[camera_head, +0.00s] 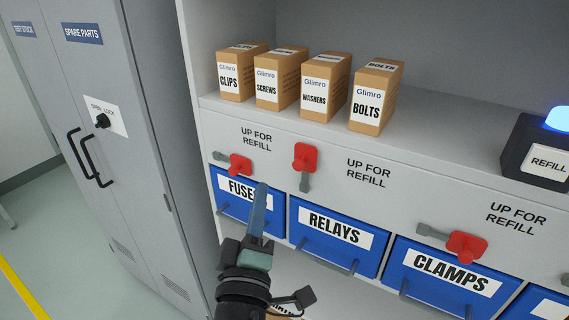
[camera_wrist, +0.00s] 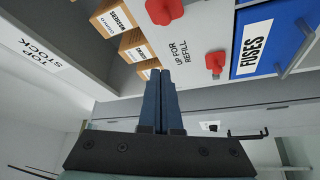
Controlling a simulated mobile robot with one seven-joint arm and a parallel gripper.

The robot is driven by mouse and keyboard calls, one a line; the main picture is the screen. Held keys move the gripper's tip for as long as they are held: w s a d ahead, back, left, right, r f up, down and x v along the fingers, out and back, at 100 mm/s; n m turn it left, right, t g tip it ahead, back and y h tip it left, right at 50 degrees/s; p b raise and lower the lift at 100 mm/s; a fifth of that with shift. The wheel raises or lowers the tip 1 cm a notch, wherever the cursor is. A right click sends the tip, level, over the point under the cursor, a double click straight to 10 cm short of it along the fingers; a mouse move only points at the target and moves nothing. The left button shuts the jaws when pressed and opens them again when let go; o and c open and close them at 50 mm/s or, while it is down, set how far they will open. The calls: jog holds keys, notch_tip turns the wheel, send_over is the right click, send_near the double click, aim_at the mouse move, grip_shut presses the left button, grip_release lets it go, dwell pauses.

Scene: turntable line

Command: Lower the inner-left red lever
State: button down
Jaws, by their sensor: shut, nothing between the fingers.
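The inner-left red lever (camera_head: 305,157) is on the white panel above the RELAYS bin, its red part at the top and a grey part (camera_head: 306,182) pointing down. Its red part also shows at the top edge of the wrist view (camera_wrist: 163,10). My gripper (camera_head: 262,187) is shut and empty, its blue fingers pointing up in front of the FUSES bin, below and left of the lever. A gap between gripper and lever shows in both views. In the wrist view the closed fingertips (camera_wrist: 160,73) point toward the panel and the boxes.
The outer-left red lever (camera_head: 240,163) is close to my fingertips, above the FUSES bin (camera_head: 228,204). Another red lever (camera_head: 467,245) is at the CLAMPS bin (camera_head: 412,265). The RELAYS bin (camera_head: 350,258) lies between. Cardboard boxes (camera_head: 370,110) stand on the shelf; a grey cabinet (camera_head: 165,150) is left.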

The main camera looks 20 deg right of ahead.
aim_at(302, 173)
jog(key=w+d+p, duration=0.4)
jog(key=w+d, duration=0.2)
jog(key=d, duration=0.1)
jog(key=shift+w+r, duration=0.15)
jog(key=shift+r, duration=0.05)
dwell(0.3)
jog(key=shift+f+b, duration=0.1)
jog(key=shift+b, duration=0.5)
